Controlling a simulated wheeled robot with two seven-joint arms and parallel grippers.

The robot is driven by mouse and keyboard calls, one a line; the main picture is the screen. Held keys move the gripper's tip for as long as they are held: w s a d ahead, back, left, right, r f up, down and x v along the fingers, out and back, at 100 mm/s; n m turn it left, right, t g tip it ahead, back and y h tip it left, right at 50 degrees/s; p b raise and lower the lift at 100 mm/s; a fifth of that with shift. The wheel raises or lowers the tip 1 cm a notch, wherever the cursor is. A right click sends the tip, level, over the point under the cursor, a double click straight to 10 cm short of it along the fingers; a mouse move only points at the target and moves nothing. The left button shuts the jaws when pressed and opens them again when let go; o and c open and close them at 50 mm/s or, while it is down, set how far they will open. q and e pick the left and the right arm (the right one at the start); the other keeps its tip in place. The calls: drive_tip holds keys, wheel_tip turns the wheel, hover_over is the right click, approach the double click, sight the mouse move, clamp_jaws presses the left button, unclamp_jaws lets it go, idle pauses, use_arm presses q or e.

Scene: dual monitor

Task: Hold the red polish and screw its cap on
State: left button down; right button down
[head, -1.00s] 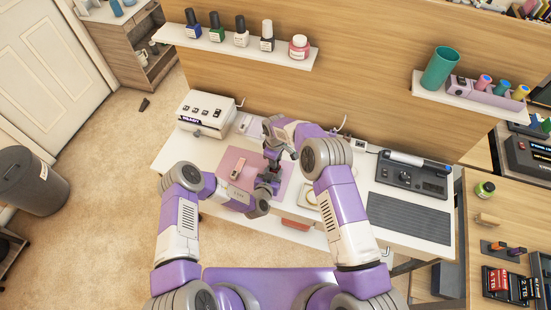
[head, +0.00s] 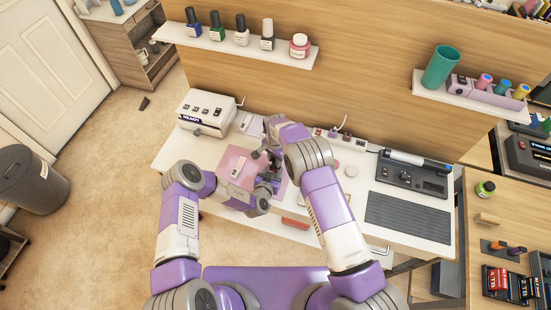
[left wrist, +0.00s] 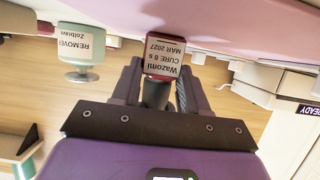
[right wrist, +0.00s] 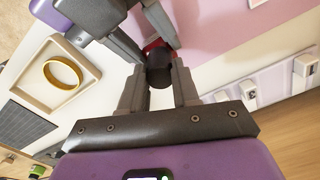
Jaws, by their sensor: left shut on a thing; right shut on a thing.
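The red polish (left wrist: 165,52) is a small red bottle with a white label, held between the fingers of my left gripper (left wrist: 163,70). A dark cap (right wrist: 160,72) is between the fingertips of my right gripper (right wrist: 158,70). In the right wrist view the red bottle (right wrist: 153,45) shows just behind the cap, partly hidden by it. The cap is at the neck end and looks touching; I cannot tell whether it is threaded on. In the head view my left gripper (head: 268,180) and right gripper (head: 264,157) meet over the pink mat (head: 233,158), hiding the bottle.
A white lamp box (head: 206,112) stands left and a control panel (head: 412,172) right on the desk. A tray with a gold ring (right wrist: 62,73) lies near the grippers. A remover bottle (left wrist: 80,50) stands nearby. Several polish bottles stand on the wall shelf (head: 240,48).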

drive_tip(key=m, duration=0.8)
drive_tip(key=shift+m, duration=0.3)
drive_tip(key=m, duration=0.7)
drive_tip(key=c, duration=0.8)
unclamp_jaws()
